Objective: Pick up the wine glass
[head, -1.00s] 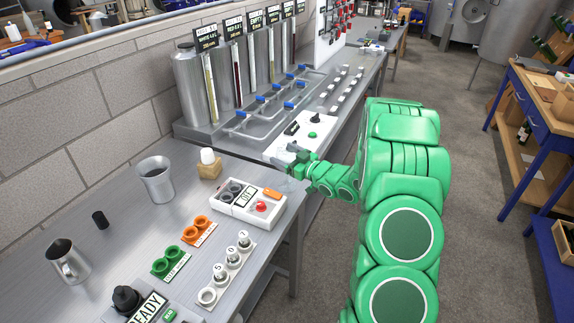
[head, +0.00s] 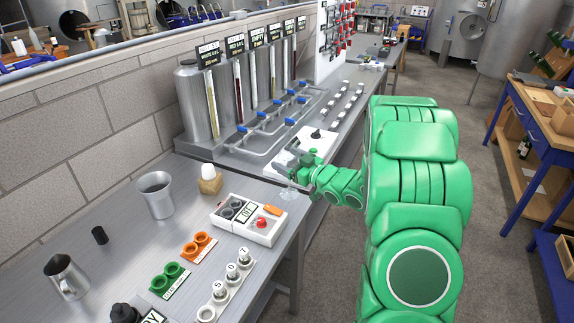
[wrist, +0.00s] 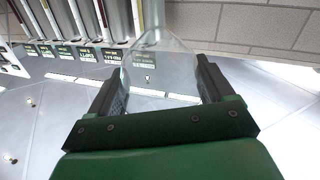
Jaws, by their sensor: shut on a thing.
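The wine glass (wrist: 160,72) is clear and shows in the wrist view between the two fingers, its narrow stem running towards the top of the picture. My gripper (wrist: 160,88) is shut on the glass, one dark finger on each side. In the head view my gripper (head: 286,172) is above the bench edge, beside the white control box. There the glass (head: 288,193) shows only as a faint clear shape just below the fingers. I cannot tell whether its bowl is empty.
A white box with a red button (head: 262,222) stands close by. A metal cup (head: 156,195), a jug (head: 66,277) and a white-topped wooden block (head: 209,182) are on the near bench. The filling tanks (head: 196,100) stand behind.

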